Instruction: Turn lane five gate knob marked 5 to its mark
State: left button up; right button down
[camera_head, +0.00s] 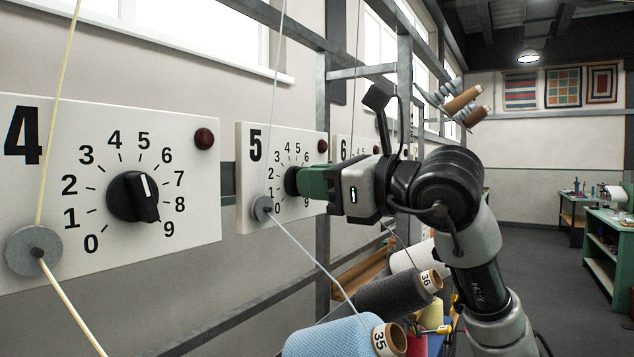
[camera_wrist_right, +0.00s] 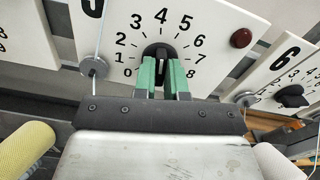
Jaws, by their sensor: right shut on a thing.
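The lane five panel (camera_head: 262,215) is a white plate marked 5 with a dial numbered around a black knob (camera_head: 290,181). In the right wrist view the black knob (camera_wrist_right: 157,49) sits between the green fingers of my right gripper (camera_wrist_right: 163,75). My right gripper (camera_head: 303,182) comes from the right in the head view and is shut on this knob. The fingers hide part of the knob and the lower dial, and I cannot tell its pointer's exact direction. My left gripper is not in view.
The lane four panel (camera_head: 200,235) with its knob (camera_head: 133,197) is at left; the lane six panel (camera_wrist_right: 290,75) is beyond. A thread runs through the grey guide (camera_head: 262,208) beside the lane five dial.

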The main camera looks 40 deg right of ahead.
jog(key=shift+d+m+b, duration=0.15)
jog(key=shift+m+b, duration=1.65)
jog(key=shift+m, duration=6.6)
jog(key=c, duration=1.2)
grip_release()
jog(key=shift+f, duration=0.1)
jog(key=b+v, duration=0.2)
jog(key=v, duration=0.8)
jog(key=shift+s+d+b, duration=0.2)
jog(key=shift+s+b, duration=0.1)
jog(key=shift+s, duration=0.05)
